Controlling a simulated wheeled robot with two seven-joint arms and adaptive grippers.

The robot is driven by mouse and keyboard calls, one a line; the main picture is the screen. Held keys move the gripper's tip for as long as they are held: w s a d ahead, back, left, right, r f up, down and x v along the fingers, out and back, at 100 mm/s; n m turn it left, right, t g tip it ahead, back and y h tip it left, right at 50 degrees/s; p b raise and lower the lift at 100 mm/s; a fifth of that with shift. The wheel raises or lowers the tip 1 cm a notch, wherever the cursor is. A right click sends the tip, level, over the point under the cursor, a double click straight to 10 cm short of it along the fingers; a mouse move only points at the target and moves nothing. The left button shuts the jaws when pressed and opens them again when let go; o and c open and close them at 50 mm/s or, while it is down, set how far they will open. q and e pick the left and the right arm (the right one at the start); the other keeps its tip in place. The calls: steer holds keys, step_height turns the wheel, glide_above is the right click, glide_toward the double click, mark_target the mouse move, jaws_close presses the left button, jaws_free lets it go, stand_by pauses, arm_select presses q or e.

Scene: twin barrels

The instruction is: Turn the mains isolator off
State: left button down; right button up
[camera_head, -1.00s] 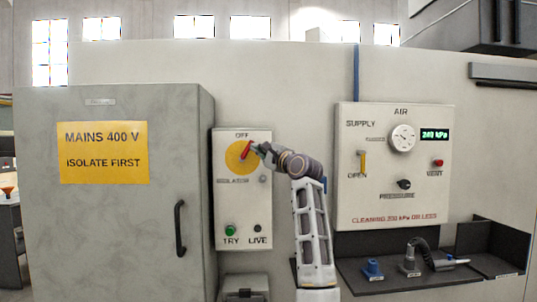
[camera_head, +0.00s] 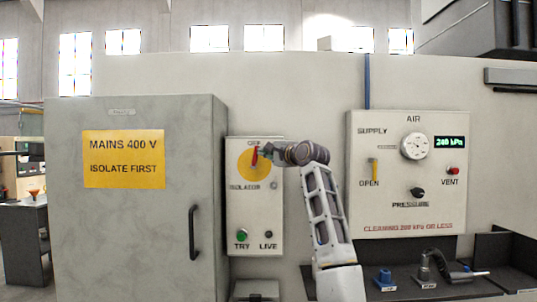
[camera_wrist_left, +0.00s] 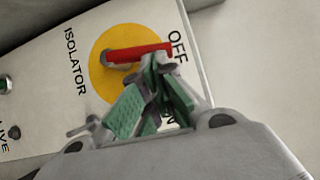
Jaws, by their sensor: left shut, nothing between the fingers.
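The isolator is a red handle (camera_head: 255,157) on a yellow disc (camera_head: 245,172), on a pale panel right of the grey cabinet. The handle stands nearly upright, its tip close to the OFF label. In the left wrist view the red handle (camera_wrist_left: 140,52) also points at OFF. My left gripper (camera_head: 264,151) is at the handle's right side, near its tip. Its green-padded fingers (camera_wrist_left: 153,65) are shut with nothing between them, at or very near the handle; contact is unclear. The ON label is partly hidden by the fingers. My right gripper is not in view.
Below the disc are a green TRY button (camera_head: 242,235) and a dark LIVE lamp (camera_head: 269,234). The grey cabinet (camera_head: 150,225) with its dark handle stands left. The AIR panel (camera_head: 390,205) is right of my arm, above a dark shelf (camera_head: 440,292) holding tools.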

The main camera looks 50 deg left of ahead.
arm_select(q)
steer(key=shift+s+a, duration=0.1)
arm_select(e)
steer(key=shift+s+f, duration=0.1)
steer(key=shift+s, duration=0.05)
arm_select(q)
steer(key=shift+n, duration=0.3)
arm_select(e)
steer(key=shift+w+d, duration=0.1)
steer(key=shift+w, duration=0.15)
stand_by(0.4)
